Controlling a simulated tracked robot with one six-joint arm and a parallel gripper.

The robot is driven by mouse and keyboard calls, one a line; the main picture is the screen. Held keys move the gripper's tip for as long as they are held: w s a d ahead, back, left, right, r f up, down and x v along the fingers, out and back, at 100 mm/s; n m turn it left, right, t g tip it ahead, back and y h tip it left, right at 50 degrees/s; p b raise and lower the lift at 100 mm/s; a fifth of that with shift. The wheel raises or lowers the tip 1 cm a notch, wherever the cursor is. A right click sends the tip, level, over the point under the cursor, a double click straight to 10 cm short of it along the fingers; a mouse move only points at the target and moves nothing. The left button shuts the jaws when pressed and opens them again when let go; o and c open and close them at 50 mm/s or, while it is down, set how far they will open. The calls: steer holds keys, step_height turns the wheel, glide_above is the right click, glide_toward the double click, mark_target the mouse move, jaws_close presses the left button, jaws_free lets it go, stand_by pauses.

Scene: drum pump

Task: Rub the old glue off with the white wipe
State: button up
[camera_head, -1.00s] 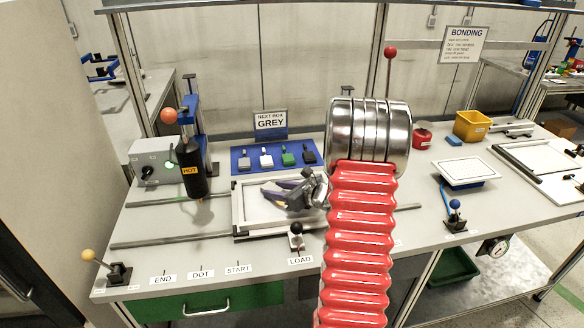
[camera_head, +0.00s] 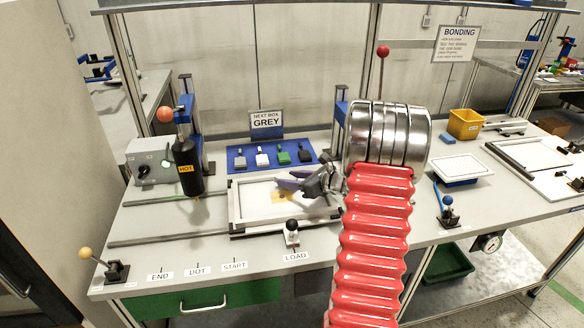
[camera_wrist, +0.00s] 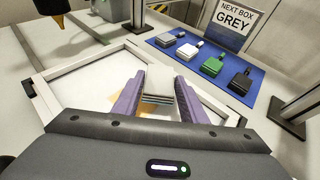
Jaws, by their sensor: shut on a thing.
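My gripper (camera_head: 287,183) has purple fingers and is over the white plate in the pale-framed tray (camera_head: 236,206). In the wrist view my gripper (camera_wrist: 158,92) is shut on the white wipe (camera_wrist: 160,98), a small layered pad between the fingers. An amber patch of old glue (camera_head: 283,196) shows on the plate just below the fingertips. In the wrist view the glue (camera_wrist: 147,106) lies by the wipe and is partly hidden by the fingers and wipe. I cannot tell whether the wipe touches the plate.
A black nozzle marked HOT (camera_head: 187,168) hangs left of the tray. A blue mat (camera_head: 238,162) with several coloured pieces lies behind it, by a sign reading NEXT BOX GREY (camera_head: 266,121). A black-knobbed lever (camera_head: 292,232) stands at the tray's front edge.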

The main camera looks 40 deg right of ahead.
steer(key=shift+r, duration=2.6)
steer(key=shift+w, duration=0.1)
